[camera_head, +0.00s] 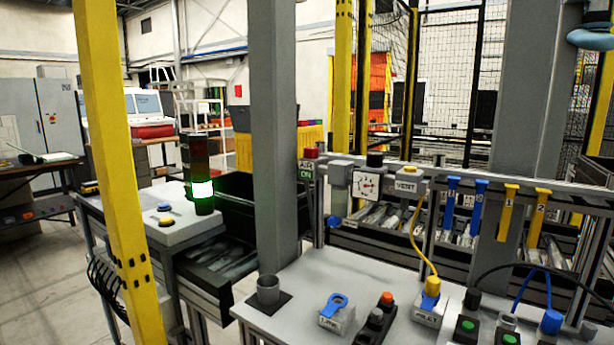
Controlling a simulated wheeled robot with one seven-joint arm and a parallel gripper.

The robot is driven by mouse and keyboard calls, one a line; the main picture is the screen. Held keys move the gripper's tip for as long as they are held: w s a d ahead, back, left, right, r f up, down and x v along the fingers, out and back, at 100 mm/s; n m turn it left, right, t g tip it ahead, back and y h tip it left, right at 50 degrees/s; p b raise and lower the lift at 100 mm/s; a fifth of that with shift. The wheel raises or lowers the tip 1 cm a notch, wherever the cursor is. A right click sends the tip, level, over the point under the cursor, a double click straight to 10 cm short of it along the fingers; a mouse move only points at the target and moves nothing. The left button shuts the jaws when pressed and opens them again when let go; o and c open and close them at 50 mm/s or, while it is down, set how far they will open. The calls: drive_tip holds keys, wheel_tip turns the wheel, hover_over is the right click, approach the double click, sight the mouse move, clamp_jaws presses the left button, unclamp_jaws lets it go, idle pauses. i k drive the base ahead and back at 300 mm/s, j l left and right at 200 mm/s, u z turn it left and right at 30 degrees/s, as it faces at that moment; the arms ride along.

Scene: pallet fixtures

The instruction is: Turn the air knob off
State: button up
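An air unit stands on the rail behind the grey table. At its left is a small sign (307,170) that seems to read "AIR ON", with a red piece (311,153) above it. Beside it are a grey block with a clear bowl (339,200), a round gauge (367,185) with a black knob (375,159) on top, and a block marked "VENT" (405,186). I cannot tell for certain which part is the air knob. My gripper is not in view.
A yellow hose (419,245) runs down to a yellow plug. A grey post (275,130) stands left of the air unit.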

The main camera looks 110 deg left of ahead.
sight(310, 152)
drive_tip(key=u, duration=3.4)
drive_tip(key=i+j, duration=0.25)
drive_tip(key=i, duration=0.25)
drive_tip(key=i+j+u, duration=0.1)
drive_tip(key=i+j, duration=0.2)
drive_tip(key=i, duration=0.2)
